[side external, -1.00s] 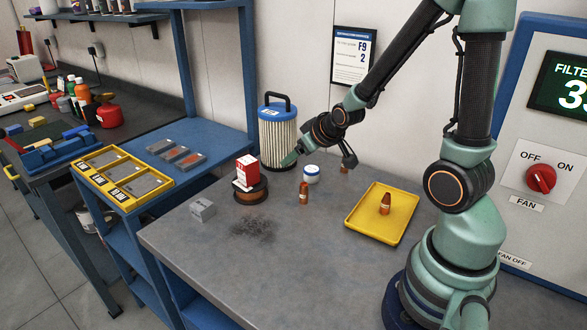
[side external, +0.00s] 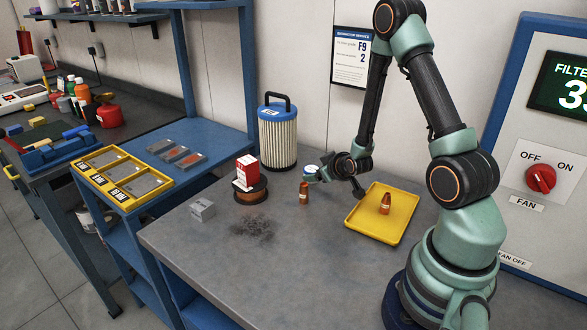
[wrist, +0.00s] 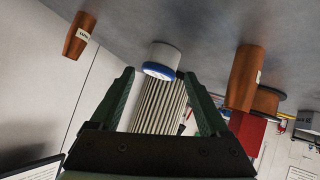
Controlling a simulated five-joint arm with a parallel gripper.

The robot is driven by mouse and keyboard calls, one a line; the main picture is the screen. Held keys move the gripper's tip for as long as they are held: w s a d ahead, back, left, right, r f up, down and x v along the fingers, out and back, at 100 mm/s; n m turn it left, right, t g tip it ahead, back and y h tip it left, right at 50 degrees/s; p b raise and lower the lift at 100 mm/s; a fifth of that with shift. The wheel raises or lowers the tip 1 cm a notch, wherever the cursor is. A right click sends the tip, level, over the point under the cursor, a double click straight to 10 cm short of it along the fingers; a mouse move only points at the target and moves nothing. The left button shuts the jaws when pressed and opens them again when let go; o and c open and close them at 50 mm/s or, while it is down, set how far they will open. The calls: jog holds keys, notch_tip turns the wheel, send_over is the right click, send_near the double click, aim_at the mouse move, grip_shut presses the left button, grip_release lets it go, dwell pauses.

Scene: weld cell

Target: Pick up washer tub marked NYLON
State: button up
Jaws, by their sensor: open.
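A small white tub with a blue lid (side external: 310,169) stands on the grey bench, partly hidden by my gripper in the side view. It also shows in the wrist view (wrist: 165,56), just beyond my fingertips and roughly centred between them. No NYLON marking is legible on it. My gripper (side external: 317,176) is low over the bench, beside the tub and pointing toward it. In the wrist view its two green fingers (wrist: 158,77) are spread with nothing held between them. I cannot tell whether the fingertips reach around the tub.
A copper nozzle (side external: 303,193) stands close in front of the tub. Another (wrist: 78,35) stands left in the wrist view. A yellow tray (side external: 360,229) holds a nozzle. A spool (side external: 251,193) with a red-white box and a filter canister (side external: 278,138) stand left.

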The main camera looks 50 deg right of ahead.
aim_at(314, 172)
jog(key=shift+x, duration=1.8)
jog(key=c, duration=1.1)
jog(key=shift+r, duration=0.1)
